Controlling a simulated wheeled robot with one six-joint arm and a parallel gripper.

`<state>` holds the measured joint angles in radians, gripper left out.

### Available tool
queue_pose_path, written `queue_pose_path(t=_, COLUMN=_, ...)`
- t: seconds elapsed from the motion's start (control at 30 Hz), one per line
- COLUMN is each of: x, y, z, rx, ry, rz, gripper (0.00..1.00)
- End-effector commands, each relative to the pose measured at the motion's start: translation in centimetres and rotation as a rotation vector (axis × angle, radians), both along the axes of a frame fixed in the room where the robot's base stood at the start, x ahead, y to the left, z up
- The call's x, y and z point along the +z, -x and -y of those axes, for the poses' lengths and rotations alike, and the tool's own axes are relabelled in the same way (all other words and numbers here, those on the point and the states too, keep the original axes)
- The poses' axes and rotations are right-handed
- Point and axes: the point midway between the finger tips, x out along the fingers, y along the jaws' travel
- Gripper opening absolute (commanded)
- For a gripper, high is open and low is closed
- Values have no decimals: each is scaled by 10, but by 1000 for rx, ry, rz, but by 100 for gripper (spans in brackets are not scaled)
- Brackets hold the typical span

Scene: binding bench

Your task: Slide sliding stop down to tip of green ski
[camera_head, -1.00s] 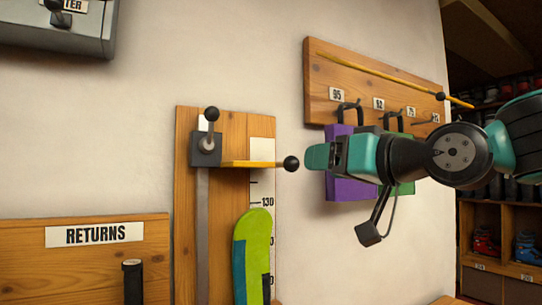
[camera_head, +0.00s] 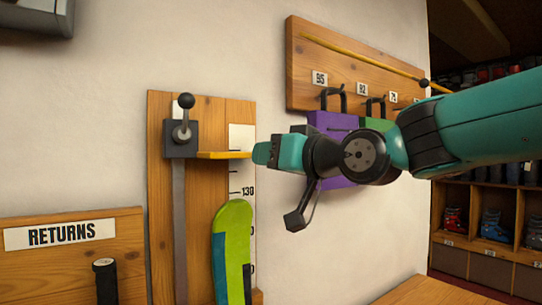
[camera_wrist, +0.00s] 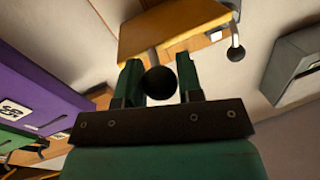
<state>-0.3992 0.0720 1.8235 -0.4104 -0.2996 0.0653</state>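The sliding stop is a dark block (camera_head: 181,138) with a knobbed lever, set on a grey rail, and a yellow bar (camera_head: 224,155) reaching right from it. The bar is above the 130 mark, clear of the tip of the green ski (camera_head: 232,245), which stands upright below. My gripper (camera_head: 264,153) is at the bar's right end and hides the knob there in the head view. In the wrist view the black knob (camera_wrist: 159,82) is between the two fingers of my gripper (camera_wrist: 159,76). It fills most of the gap; whether they press on it is unclear.
A wooden rack (camera_head: 360,75) with numbered hooks is on the wall behind my arm, with purple and green items (camera_head: 330,150) hanging from it. A returns board (camera_head: 75,255) is at lower left. Shelves with boots (camera_head: 490,220) are at right.

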Motion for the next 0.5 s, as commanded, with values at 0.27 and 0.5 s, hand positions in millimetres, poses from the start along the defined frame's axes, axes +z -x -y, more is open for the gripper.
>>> queue_pose_path(t=0.27, x=-2, y=0, z=0, rx=0, ry=0, rz=0, gripper=0)
queue_pose_path(t=0.5, x=-31, y=0, z=0, rx=0, ry=1, rz=-1, gripper=0)
